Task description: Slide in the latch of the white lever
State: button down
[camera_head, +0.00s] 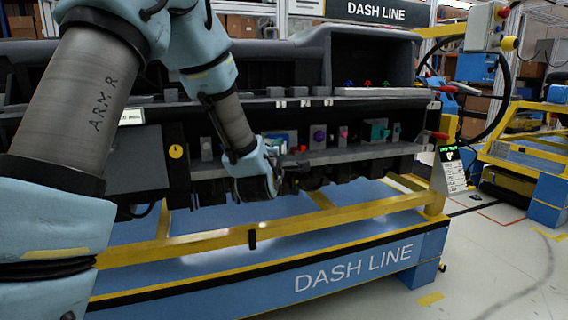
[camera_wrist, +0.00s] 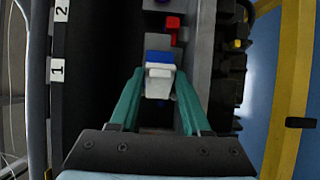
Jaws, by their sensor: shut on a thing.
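In the wrist view the white lever (camera_wrist: 159,72) sits on a blue part (camera_wrist: 158,56), between the two teal fingers of my gripper (camera_wrist: 160,75). The fingers are shut on the white lever from both sides. The latch cannot be told apart from the lever at this size. In the head view my gripper (camera_head: 277,168) is at the front of the dashboard shelf, and the white lever is hidden behind it.
A red part (camera_wrist: 172,30) stands just beyond the white lever in the wrist view. Purple (camera_head: 319,137) and teal (camera_head: 377,132) parts stand along the shelf (camera_head: 365,151) to the right. The dashboard overhangs the shelf. A yellow rail (camera_head: 290,228) runs below in front.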

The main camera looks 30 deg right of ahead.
jog(key=a+m+g+h+p, duration=0.1)
jog(key=m+g+h, duration=0.1)
jog(key=g, duration=0.1)
jog(key=a+m+g+h+p, duration=0.2)
jog(key=m+g, duration=0.1)
jog(key=a+m+g+h+p, duration=0.1)
jog(key=m+g+h+p, duration=0.1)
jog(key=g, duration=0.2)
jog(key=shift+w+a+m+h, duration=0.2)
jog(key=shift+w+m+h, duration=0.1)
jog(key=shift+w+h, duration=0.1)
jog(key=shift+p, duration=0.35)
jog(key=c, duration=0.6)
grip_release()
jog(key=shift+a, duration=0.1)
jog(key=v, duration=1)
jog(key=shift+a, duration=0.3)
